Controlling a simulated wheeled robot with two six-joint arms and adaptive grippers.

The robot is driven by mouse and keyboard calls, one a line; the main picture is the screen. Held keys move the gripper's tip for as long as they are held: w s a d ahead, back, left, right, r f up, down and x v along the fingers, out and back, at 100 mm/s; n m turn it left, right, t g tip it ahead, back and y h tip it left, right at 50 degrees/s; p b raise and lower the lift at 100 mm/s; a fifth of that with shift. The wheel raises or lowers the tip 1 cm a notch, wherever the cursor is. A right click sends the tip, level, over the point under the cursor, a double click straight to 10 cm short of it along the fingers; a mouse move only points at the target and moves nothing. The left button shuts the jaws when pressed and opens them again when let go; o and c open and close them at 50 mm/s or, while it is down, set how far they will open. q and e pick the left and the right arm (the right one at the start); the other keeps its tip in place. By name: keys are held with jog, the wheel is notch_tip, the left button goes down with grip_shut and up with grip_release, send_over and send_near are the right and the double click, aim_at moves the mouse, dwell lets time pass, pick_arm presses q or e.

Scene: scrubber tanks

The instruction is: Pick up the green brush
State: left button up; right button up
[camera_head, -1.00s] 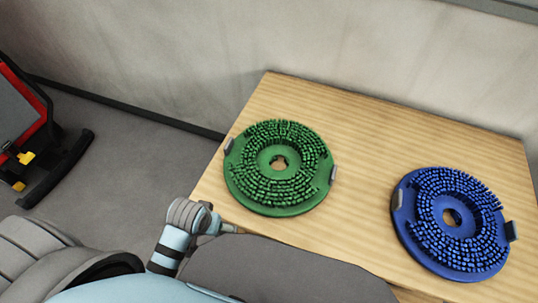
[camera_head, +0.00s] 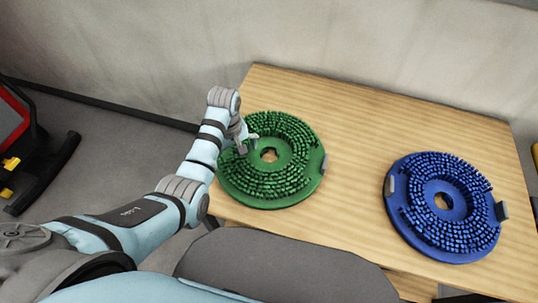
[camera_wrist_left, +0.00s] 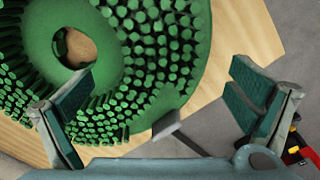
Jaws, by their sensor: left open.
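The green brush (camera_head: 272,187) is a round disc with dense bristles facing up and a central hole. It lies on the left part of the wooden table. My left gripper (camera_head: 246,143) is open and over the brush's left edge in the head view. In the left wrist view, the brush (camera_wrist_left: 160,50) fills the upper left. The open fingers (camera_wrist_left: 163,98) stand wide apart, with a grey tab (camera_wrist_left: 166,124) on the brush's rim showing between them. The left finger overlaps the bristles; contact cannot be told. My right gripper is not in view.
A similar blue brush (camera_head: 440,240) lies on the right of the wooden table (camera_head: 350,120). A bare strip of wood separates the two brushes. A pale wall (camera_head: 330,40) stands behind the table. A red and black object (camera_head: 20,150) is on the floor at far left.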

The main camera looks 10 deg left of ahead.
aim_at(237, 163)
pick_arm(q)
notch_tip(237, 163, down, 6)
jog(key=shift+w+r+b, duration=0.1)
jog(key=shift+b, duration=0.7)
jog(key=shift+c, duration=0.6)
jog(key=c, duration=1.6)
jog(key=shift+w+d+r, duration=0.1)
jog(key=shift+c, duration=1.4)
